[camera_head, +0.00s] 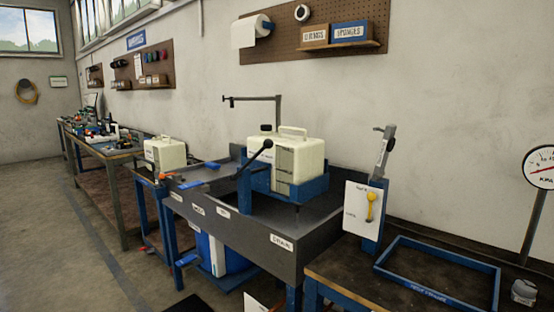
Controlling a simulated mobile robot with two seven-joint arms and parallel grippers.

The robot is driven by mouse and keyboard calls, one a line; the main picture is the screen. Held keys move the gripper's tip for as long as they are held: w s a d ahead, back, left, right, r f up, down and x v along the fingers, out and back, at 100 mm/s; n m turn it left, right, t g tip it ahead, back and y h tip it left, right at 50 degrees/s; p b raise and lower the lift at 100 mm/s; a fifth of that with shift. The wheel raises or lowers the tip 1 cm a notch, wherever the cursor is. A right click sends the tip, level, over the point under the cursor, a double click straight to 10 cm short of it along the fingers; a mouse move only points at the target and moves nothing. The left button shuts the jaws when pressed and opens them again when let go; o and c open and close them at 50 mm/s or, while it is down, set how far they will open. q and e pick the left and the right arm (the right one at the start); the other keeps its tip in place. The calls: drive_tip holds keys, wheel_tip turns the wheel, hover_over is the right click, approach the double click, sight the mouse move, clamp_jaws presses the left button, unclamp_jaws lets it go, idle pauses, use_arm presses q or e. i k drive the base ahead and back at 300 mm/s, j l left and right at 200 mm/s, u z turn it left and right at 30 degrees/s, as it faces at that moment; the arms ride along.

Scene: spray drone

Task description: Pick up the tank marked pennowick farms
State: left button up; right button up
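A cream tank (310,158) with a moulded top handle and a dark cap sits upright in a blue cradle (310,188) over the grey trough. A black lever with a round knob crosses in front of it. A second, smaller-looking cream tank (170,153) with a top handle stands farther left, beside the trough's far end. Both tanks have front markings too small to read, so I cannot tell which one says pennowick farms. Neither of my grippers is in view.
The grey trough (262,243) has labelled walls and a swing-arm pipe (277,110) behind it. At right, a dark bench holds an empty blue frame (440,295), a white panel with a yellow lever (370,207) and a gauge (540,166). The floor (60,240) at left is clear.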

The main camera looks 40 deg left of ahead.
sight(295, 159)
drive_tip(key=u, duration=1.25)
